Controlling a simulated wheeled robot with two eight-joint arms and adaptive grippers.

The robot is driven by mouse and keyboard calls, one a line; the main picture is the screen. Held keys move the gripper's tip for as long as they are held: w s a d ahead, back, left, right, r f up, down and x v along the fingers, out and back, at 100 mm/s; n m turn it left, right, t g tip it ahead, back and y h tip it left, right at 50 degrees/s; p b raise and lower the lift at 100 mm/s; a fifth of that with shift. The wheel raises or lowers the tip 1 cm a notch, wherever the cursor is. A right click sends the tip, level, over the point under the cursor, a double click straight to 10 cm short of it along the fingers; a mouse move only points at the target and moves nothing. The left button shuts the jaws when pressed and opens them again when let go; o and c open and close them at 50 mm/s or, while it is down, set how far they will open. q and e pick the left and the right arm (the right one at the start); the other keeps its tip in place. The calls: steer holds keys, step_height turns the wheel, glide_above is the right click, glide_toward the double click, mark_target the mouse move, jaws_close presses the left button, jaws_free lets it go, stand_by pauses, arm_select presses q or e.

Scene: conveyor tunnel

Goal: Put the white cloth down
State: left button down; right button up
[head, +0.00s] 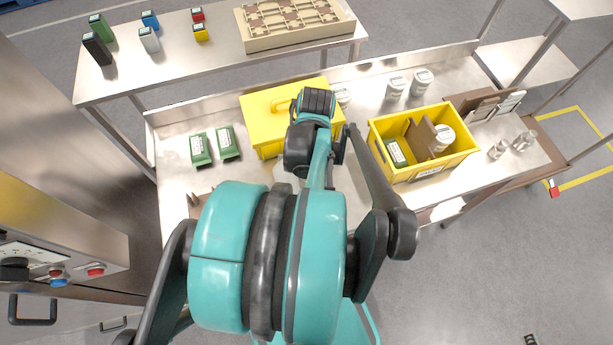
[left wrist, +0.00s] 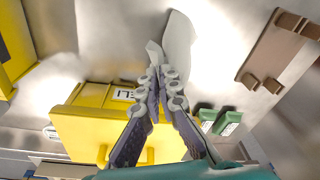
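The white cloth (left wrist: 180,42) shows in the left wrist view as a pale piece reaching out from the fingertips of my left gripper (left wrist: 161,84). The fingers are closed together on its near end. The far part of the cloth spreads over the steel table; I cannot tell whether it touches the surface. In the head view a pale patch of the cloth (head: 287,176) shows beside the arm, in front of the yellow box. The arm hides the left fingertips there. My right gripper is not in view.
The yellow lidded box (head: 267,103) stands behind the cloth. Green packs (head: 228,142) lie to its left. A yellow crate (head: 466,143) with items stands to the right. A brown rack (left wrist: 277,52) sits on the table. Bare steel (head: 174,165) shows at the left.

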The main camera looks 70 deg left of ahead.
arm_select(q)
steer(key=w+d+f+b, duration=0.3)
steer(key=d+f+b, duration=0.1)
steer(key=w+d+f+g+y+b, duration=0.1)
steer(key=w+d+f+b, duration=0.2)
steer(key=d+f+b, duration=0.1)
steer(key=w+d+f+y+b, duration=0.1)
steer(key=w+d+f+b, duration=0.2)
steer(key=d+f+b, duration=0.1)
steer(key=shift+w+f+g, duration=0.4)
steer(key=shift+f, duration=0.2)
steer(key=c, duration=1.3)
jaws_free()
steer(key=shift+r, duration=0.1)
